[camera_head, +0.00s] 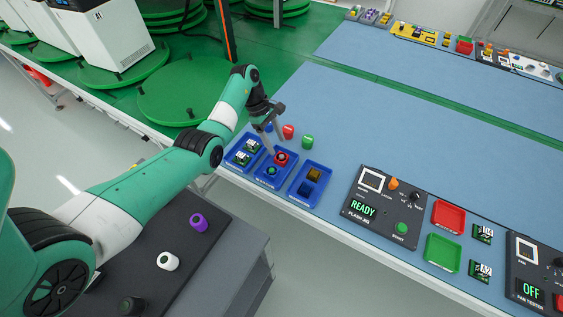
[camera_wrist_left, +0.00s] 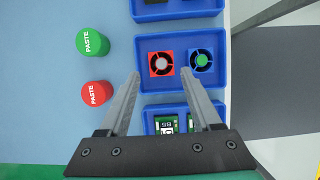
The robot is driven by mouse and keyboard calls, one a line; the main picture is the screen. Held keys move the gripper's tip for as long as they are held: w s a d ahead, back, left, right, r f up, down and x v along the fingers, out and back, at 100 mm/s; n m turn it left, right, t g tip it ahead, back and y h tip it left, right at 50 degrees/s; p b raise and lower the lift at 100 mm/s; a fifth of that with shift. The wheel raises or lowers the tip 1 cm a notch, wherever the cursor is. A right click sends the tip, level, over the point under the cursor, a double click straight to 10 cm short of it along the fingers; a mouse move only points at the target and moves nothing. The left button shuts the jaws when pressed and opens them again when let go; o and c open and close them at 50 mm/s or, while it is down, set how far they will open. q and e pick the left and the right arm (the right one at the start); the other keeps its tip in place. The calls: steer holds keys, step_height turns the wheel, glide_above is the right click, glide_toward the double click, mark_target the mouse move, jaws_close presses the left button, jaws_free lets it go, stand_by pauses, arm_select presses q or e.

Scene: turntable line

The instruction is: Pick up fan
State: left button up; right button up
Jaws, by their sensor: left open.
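A red fan (camera_head: 281,158) and a blue fan with a green hub (camera_head: 271,170) lie in the middle blue tray (camera_head: 262,176). In the left wrist view the red fan (camera_wrist_left: 161,54) has a pale hub, and the blue fan (camera_wrist_left: 202,60) lies right of it. My left gripper (camera_head: 269,141) points down over this tray. In the left wrist view my left gripper (camera_wrist_left: 160,75) is open and empty, its fingertips on either side of the red fan's near edge. Whether the fingers are level with the fan is unclear. My right gripper is not in view.
A blue tray with green boards (camera_head: 243,152) and a blue tray with dark and brown parts (camera_head: 310,184) flank the fan tray. Red (camera_head: 288,132) and green (camera_head: 307,142) paste pots stand behind. The flash jig (camera_head: 378,207) is to the right.

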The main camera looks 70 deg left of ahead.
mark_target(281, 155)
arm_select(q)
steer(key=shift+w+d+f, duration=0.1)
steer(key=shift+d+f, duration=0.05)
steer(key=shift+f, duration=0.25)
steer(key=b+x, duration=0.1)
steer(key=x, duration=0.2)
steer(key=b+x, duration=0.1)
steer(key=x, duration=0.1)
steer(key=shift+s+f+b, duration=0.25)
steer(key=shift+s+b, duration=0.05)
steer(key=shift+r, duration=0.15)
jaws_close()
steer(key=shift+r, duration=0.1)
